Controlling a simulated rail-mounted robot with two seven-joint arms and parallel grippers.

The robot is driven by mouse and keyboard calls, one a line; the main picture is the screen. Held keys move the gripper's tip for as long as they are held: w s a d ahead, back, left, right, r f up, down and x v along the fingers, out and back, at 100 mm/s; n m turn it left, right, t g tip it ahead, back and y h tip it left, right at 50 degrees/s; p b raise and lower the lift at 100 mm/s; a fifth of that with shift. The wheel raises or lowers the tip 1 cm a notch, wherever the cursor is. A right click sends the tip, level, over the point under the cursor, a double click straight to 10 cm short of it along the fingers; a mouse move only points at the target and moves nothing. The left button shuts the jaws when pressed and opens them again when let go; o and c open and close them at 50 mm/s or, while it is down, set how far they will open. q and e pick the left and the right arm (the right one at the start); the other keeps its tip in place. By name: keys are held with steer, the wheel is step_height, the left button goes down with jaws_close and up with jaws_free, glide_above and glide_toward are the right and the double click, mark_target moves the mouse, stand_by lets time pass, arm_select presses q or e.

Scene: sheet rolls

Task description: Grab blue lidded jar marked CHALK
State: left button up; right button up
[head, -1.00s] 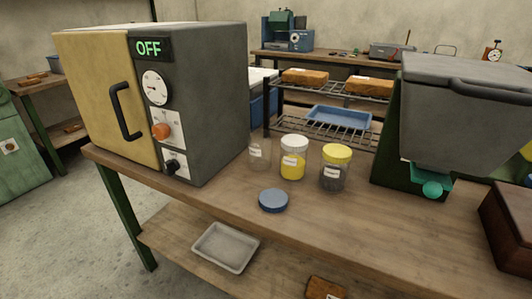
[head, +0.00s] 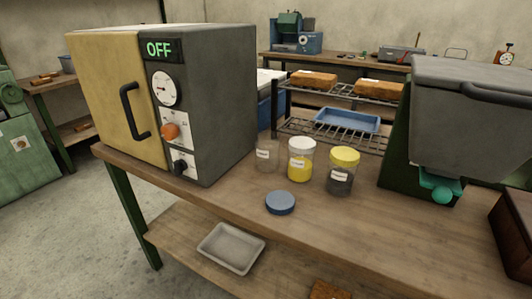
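A flat round blue lid (head: 280,203) lies alone on the wooden bench top. Behind it stand three labelled jars in a row. The left one is a clear jar (head: 266,153) with no coloured lid visible on it. The middle jar (head: 300,166) has a white lid and yellow contents. The right jar (head: 340,181) has a yellow lid and dark grey contents. The jar labels are too small to read. No jar wearing a blue lid shows. Neither of my grippers is in view.
An oven marked OFF (head: 205,95) stands left of the jars. A grey hopper machine (head: 465,120) and a brown box (head: 515,230) are on the right. A grey tray (head: 231,248) lies on the lower shelf. The bench top (head: 350,230) is clear in front.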

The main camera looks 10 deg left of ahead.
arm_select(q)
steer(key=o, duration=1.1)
